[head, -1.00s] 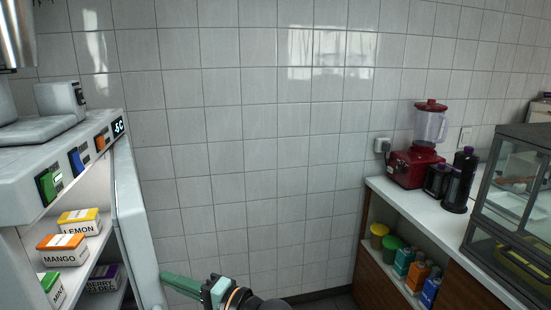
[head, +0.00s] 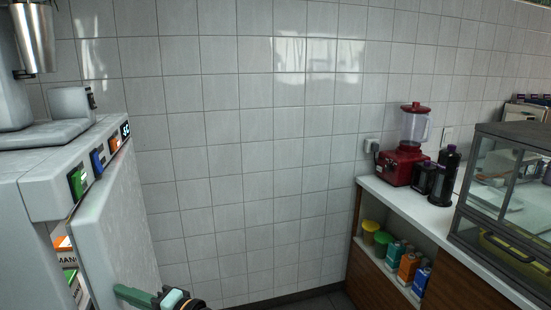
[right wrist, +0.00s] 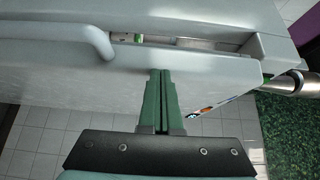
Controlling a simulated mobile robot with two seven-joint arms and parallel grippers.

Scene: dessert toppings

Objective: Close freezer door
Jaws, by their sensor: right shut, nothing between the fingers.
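The freezer (head: 45,190) stands at the left in the head view, and its pale grey door (head: 122,215) is partly open. A gap on the left still shows boxes, one a mango box (head: 66,262). My right gripper (head: 122,291) is shut and empty, with its green fingertips at the lower part of the door's outer face. In the right wrist view, the shut fingers (right wrist: 160,75) reach up to the door (right wrist: 60,85), and a narrow gap lies beyond its edge. I cannot tell whether they press on it. My left gripper is not in view.
A counter (head: 405,200) on the right carries a red blender (head: 404,160), dark bottles and a glass display case (head: 505,190). Its lower shelf holds cartons and tubs. Open floor and a bare tiled wall (head: 260,150) lie between freezer and counter.

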